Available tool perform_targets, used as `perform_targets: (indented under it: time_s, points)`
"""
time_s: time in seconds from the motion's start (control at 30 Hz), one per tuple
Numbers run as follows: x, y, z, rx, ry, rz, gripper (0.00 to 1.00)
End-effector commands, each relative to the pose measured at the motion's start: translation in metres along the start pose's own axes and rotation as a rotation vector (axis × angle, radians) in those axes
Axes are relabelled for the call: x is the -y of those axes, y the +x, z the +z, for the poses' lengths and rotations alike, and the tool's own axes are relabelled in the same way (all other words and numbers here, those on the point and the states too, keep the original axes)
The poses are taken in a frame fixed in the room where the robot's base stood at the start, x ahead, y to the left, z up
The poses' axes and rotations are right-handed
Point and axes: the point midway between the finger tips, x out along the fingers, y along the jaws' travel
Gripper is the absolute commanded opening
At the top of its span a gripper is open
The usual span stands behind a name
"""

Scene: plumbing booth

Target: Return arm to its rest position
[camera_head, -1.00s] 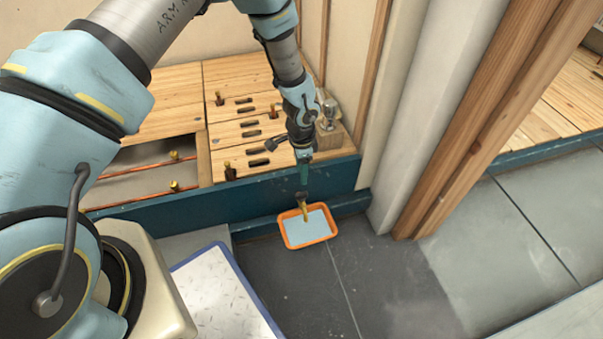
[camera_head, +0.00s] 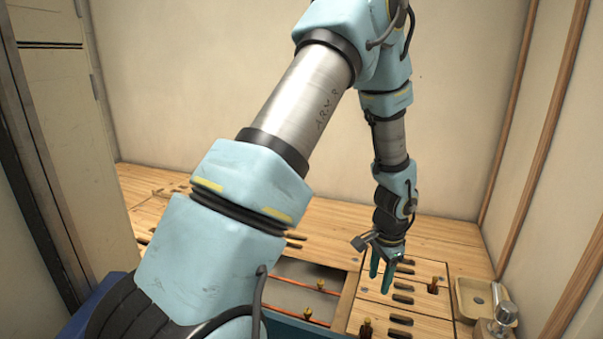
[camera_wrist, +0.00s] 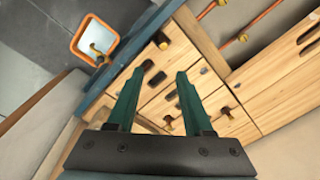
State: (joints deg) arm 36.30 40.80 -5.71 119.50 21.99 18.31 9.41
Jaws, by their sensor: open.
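My gripper (camera_head: 381,268) hangs from my arm on the right side of the head view, above the wooden deck panels, pointing down. In the wrist view its two green fingers (camera_wrist: 156,90) are spread apart with nothing between them. Deck panels with dark slots and brass fittings show below and beyond the fingers.
An open bay with copper pipes (camera_head: 300,308) lies left of the slotted panels (camera_head: 420,290). A tap (camera_head: 502,308) and basin (camera_head: 478,297) stand at right. Walls enclose the deck.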

Motion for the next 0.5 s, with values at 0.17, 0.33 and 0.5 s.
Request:
perform_targets:
  time_s: [0.17, 0.33, 0.5]
  points:
    - [0.052, -0.070, 0.086, -0.011, -0.367, -0.023, 0.51]
    - [0.065, -0.117, 0.162, -0.027, -0.679, -0.029, 0.51]
    - [0.060, -0.144, 0.215, -0.047, -0.907, -0.029, 0.51]
